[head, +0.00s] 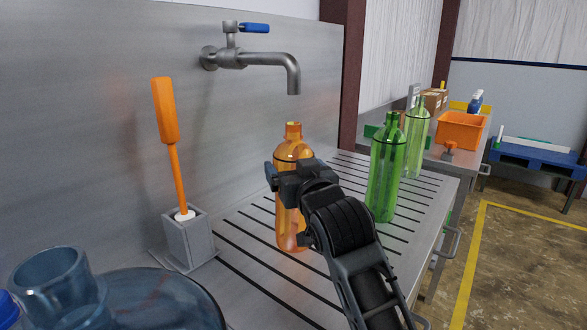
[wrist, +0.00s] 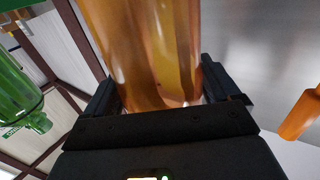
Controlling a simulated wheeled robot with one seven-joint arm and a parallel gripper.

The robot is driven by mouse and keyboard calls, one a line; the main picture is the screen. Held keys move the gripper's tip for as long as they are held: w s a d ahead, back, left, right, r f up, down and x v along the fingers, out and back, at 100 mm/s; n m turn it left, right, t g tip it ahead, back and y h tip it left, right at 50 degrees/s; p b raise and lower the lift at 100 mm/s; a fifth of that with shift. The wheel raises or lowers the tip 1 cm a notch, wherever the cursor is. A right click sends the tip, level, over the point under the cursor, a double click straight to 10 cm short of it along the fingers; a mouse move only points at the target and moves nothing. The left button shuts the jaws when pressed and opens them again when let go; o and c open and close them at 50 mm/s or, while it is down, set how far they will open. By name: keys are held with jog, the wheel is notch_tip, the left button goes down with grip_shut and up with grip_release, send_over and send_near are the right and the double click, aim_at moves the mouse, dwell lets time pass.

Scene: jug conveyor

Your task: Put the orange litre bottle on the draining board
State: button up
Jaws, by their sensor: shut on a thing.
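The orange translucent bottle (head: 293,145) is upright over the slotted metal draining board (head: 425,190), below and near the tap's spout. Its base appears at the board's surface, but I cannot tell for sure whether it touches. My gripper (head: 285,180) is shut around the bottle's upper body, and my arm comes in from the lower right and hides part of its right side. In the wrist view the orange bottle (wrist: 145,45) fills the space between the two dark jaws.
Two green bottles, a near one (head: 383,175) and a paler one (head: 417,135), stand right of the orange bottle. A wall tap (head: 250,58) reaches over the board. An orange brush (head: 166,120) in a grey holder (head: 190,242) stands left. A large blue jug (head: 60,285) is at lower left.

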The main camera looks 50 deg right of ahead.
jog(key=shift+f, duration=0.1)
jog(key=o, duration=1.1)
jog(key=shift+c, duration=0.2)
jog(key=shift+r, duration=0.25)
jog(key=p+v, duration=0.1)
jog(key=v, duration=1.1)
jog(key=shift+p, duration=0.35)
jog(key=shift+f, duration=0.15)
